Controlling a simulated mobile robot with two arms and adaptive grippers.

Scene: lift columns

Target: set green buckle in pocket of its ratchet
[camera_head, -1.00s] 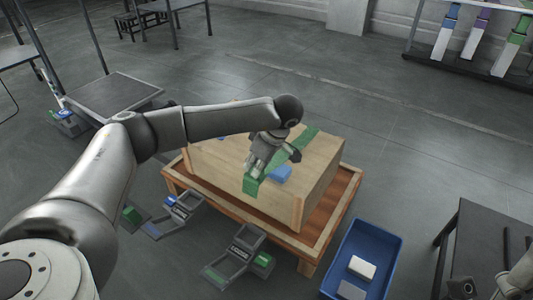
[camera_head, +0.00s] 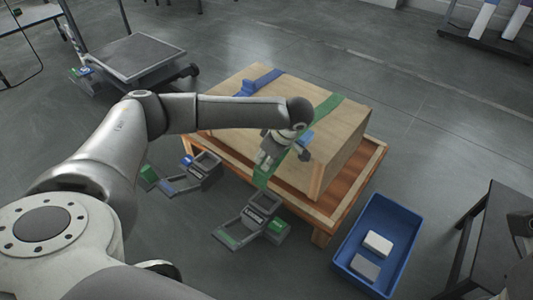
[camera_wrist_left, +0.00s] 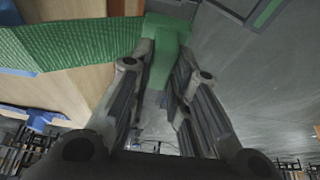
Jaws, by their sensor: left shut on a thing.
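A green strap (camera_head: 325,106) lies across the top of a wooden crate (camera_head: 348,130). Its green buckle end (camera_wrist_left: 167,52) is between the fingers of my left gripper (camera_head: 264,163), which is shut on it near the crate's front edge. In the left wrist view the fingers (camera_wrist_left: 160,100) flank the buckle, and the strap runs off to the left. A grey ratchet with a green part (camera_head: 252,222) lies on the floor in front of the crate. Part of a grey-green frame (camera_wrist_left: 266,12) shows at the wrist view's upper right. My right gripper cannot be made out.
The crate stands on a wooden pallet (camera_head: 330,218). A blue strap (camera_head: 262,80) and a blue piece (camera_head: 306,140) are on it. A second ratchet (camera_head: 185,178) lies to the left. A blue bin (camera_head: 397,222) stands right, beside a dark table (camera_head: 485,235).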

